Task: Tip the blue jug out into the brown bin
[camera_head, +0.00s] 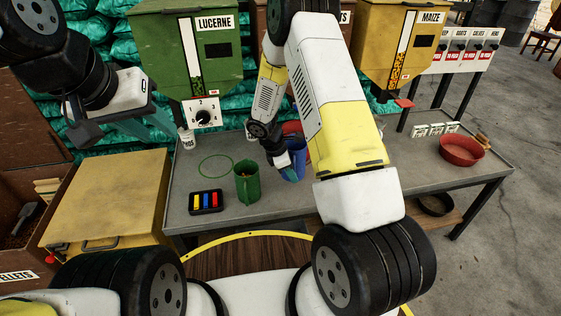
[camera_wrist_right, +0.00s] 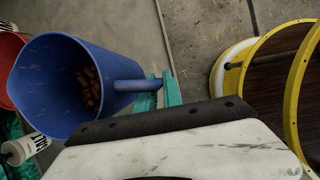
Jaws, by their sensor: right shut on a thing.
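The blue jug (camera_head: 294,168) is at the bench, partly hidden behind my right arm in the head view. In the right wrist view the jug (camera_wrist_right: 42,92) has its mouth facing the camera, with brown pellets (camera_wrist_right: 90,88) inside. My right gripper (camera_wrist_right: 166,92) is shut on its handle; it shows in the head view (camera_head: 279,160) beside the jug. Whether the jug touches the bench is unclear. A brown bin (camera_head: 28,262) stands open at the left, with brown contents and a dark scoop. My left gripper (camera_head: 150,122) is above the yellow-lidded box; its finger gap is unclear.
A green jug (camera_head: 247,182) and a tray of coloured blocks (camera_head: 206,202) stand on the grey bench (camera_head: 400,175). A yellow-lidded box (camera_head: 105,205) is beside the brown bin. A red bowl (camera_head: 461,150) is at right. Green and yellow hoppers (camera_head: 165,50) overhang the back.

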